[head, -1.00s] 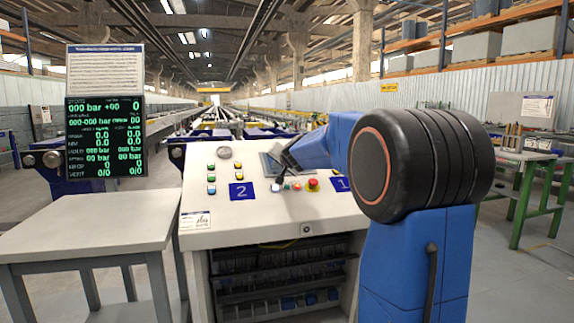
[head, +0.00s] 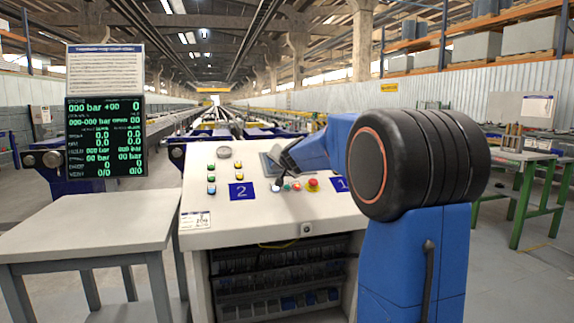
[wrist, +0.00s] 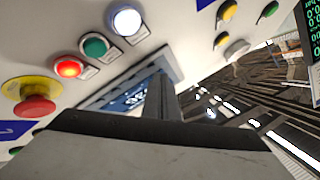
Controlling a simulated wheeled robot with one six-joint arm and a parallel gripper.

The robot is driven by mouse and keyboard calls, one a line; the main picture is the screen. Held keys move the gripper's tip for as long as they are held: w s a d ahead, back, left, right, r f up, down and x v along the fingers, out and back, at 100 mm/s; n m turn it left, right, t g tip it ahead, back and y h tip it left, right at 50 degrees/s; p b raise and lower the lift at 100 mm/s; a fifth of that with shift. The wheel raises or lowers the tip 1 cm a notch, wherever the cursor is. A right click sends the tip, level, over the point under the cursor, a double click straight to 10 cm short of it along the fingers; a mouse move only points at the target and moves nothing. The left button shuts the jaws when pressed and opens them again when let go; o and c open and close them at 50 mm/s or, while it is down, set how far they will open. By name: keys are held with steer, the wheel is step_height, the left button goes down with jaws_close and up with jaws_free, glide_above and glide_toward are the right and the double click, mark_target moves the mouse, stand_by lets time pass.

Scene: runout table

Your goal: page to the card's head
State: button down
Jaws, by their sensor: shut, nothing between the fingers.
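My gripper (head: 279,176) is shut and empty, with its tips low over the console's button row. In the wrist view its dark fingers (wrist: 161,98) reach past a small lit display (wrist: 130,98). A lit white button (wrist: 127,21), a green button (wrist: 95,47), a lit red button (wrist: 68,67) and a red emergency stop (wrist: 36,102) on yellow form a row there. The white button (head: 276,187) is by the tips in the head view; contact cannot be told. A screen (head: 104,137) with green figures stands at left, with a printed white card (head: 105,69) above it.
The sloped white console (head: 225,215) also carries yellow and green buttons (head: 211,178) and blue plates marked 2 (head: 241,191) and 1 (head: 340,184). A bare grey table (head: 90,228) stands at left. A green-legged bench (head: 520,190) is at right.

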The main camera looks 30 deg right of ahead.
steer(key=shift+w+f, duration=0.15)
steer(key=shift+f, duration=0.25)
stand_by(0.8)
steer(key=shift+r, duration=0.1)
steer(key=shift+s+r, duration=0.35)
steer(key=shift+r, duration=0.35)
steer(key=shift+r, duration=0.1)
steer(key=shift+s+a+r, duration=0.15)
steer(key=shift+s+r, duration=0.25)
steer(key=shift+r, duration=0.5)
steer(key=shift+s+a+r, duration=0.1)
steer(key=shift+s+r, duration=0.3)
steer(key=shift+r, duration=0.45)
steer(key=shift+s+a+r, duration=0.15)
steer(key=shift+s+r, duration=0.25)
steer(key=shift+r, duration=0.5)
stand_by(0.9)
steer(key=shift+w+d+f, duration=0.1)
steer(key=shift+w+f, duration=0.3)
steer(key=shift+f, duration=0.5)
steer(key=shift+w+d+f, duration=0.15)
steer(key=shift+w+f, duration=0.25)
steer(key=shift+f, duration=0.55)
steer(key=shift+w+d+f, duration=0.1)
steer(key=shift+w+f, duration=0.3)
steer(key=shift+f, duration=0.5)
